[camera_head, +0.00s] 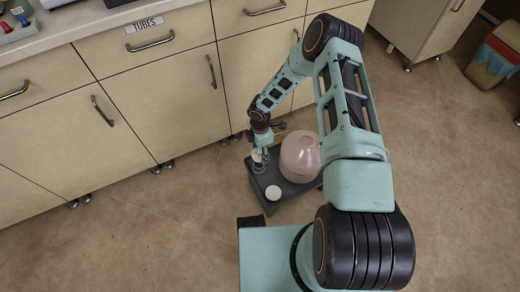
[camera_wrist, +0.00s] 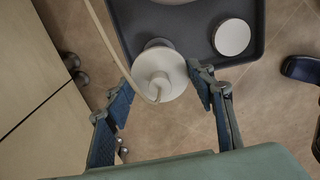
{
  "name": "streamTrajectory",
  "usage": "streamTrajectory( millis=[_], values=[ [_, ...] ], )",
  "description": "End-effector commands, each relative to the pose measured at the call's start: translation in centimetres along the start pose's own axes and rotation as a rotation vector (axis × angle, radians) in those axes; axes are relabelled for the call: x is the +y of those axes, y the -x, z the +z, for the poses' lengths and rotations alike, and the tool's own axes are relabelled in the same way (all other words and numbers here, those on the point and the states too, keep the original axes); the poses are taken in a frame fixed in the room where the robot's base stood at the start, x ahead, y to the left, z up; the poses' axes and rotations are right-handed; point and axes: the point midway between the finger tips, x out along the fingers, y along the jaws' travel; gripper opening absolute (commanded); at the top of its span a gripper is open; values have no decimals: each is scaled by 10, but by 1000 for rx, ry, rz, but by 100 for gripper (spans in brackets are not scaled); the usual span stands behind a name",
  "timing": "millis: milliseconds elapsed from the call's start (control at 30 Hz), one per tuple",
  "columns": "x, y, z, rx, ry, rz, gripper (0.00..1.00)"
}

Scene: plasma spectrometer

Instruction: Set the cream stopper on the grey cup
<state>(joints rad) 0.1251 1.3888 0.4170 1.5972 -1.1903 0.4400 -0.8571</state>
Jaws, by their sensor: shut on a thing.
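The cream stopper (camera_wrist: 170,72) is a pale round disc with a thin cream tube running from its top toward the upper left of the wrist view. My gripper (camera_wrist: 165,90) has its two blue-padded fingers on either side of the stopper and is shut on it. In the head view my gripper (camera_head: 259,147) points down at the left part of a dark tray, with the pale stopper (camera_head: 259,156) below it. The grey cup (camera_wrist: 158,43) shows only as a rim behind the stopper, mostly hidden by it. I cannot tell whether stopper and cup touch.
The dark grey tray (camera_wrist: 200,52) also carries a white round lid (camera_wrist: 232,37). A pink translucent dome (camera_head: 300,157) stands on it to the right of my gripper. Cream cabinets (camera_head: 160,90) stand close behind and left. Floor at lower left is clear.

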Motion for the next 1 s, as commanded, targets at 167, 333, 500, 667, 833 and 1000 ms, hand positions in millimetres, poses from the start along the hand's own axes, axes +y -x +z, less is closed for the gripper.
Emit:
streamTrajectory(
  millis=[167,333,500,667,833,1000],
  values=[
    [1,-8,1,-3,1,-2,25],
    [1,-12,1,-3,1,-3,25],
    [1,-21,1,-3,0,-3,25],
    [1,-32,1,-3,0,-2,25],
    [2,-37,1,-3,0,-1,25],
    [2,-36,1,-3,0,-1,25]
  ],
)
